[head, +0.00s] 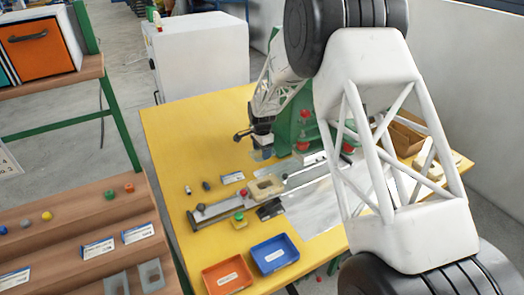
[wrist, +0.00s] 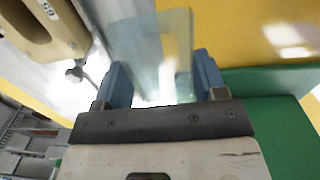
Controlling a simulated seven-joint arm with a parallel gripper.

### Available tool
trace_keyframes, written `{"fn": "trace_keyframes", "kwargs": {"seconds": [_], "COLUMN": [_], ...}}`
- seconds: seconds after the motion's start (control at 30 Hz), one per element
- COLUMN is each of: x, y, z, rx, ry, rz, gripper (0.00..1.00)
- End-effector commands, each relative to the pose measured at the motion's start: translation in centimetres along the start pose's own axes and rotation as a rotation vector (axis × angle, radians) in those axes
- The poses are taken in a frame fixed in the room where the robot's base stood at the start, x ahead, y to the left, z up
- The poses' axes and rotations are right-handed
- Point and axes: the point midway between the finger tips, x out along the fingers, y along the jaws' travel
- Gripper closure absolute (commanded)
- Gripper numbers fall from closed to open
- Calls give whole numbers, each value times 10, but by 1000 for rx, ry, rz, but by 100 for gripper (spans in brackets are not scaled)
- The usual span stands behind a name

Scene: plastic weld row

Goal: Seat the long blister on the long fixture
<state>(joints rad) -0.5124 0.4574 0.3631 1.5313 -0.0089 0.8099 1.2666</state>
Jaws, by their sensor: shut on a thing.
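My gripper (wrist: 163,80) is shut on a clear plastic blister (wrist: 178,55), which stands between its two blue fingers in the wrist view. In the head view my gripper (head: 262,147) is above the yellow table, behind the rail, and the blister shows only faintly there. A tan fixture (head: 265,187) with an opening sits on the metal rail. A tan block with a number label (wrist: 42,28) is at upper left in the wrist view, apart from the blister. I cannot tell which fixture is the long one.
A green press (head: 300,122) with red knobs stands beside my gripper. Orange (head: 227,276) and blue (head: 275,254) trays lie at the table's front. More tan pieces (head: 435,160) lie at right. A clear sheet (head: 316,208) covers part of the table (head: 170,130).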

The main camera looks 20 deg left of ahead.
Motion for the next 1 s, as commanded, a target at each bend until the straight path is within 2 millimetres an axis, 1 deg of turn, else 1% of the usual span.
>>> {"fn": "trace_keyframes", "kwargs": {"seconds": [0.17,0.33,0.47,0.8,1.0], "x": [-3,-10,-16,-32,-37], "y": [7,23,42,100,124], "z": [4,12,22,49,60], "rx": [1,6,11,27,34], "ry": [0,0,1,1,1], "rz": [-2,-7,-12,-28,-33], "gripper": [50,50,50,50,50]}}
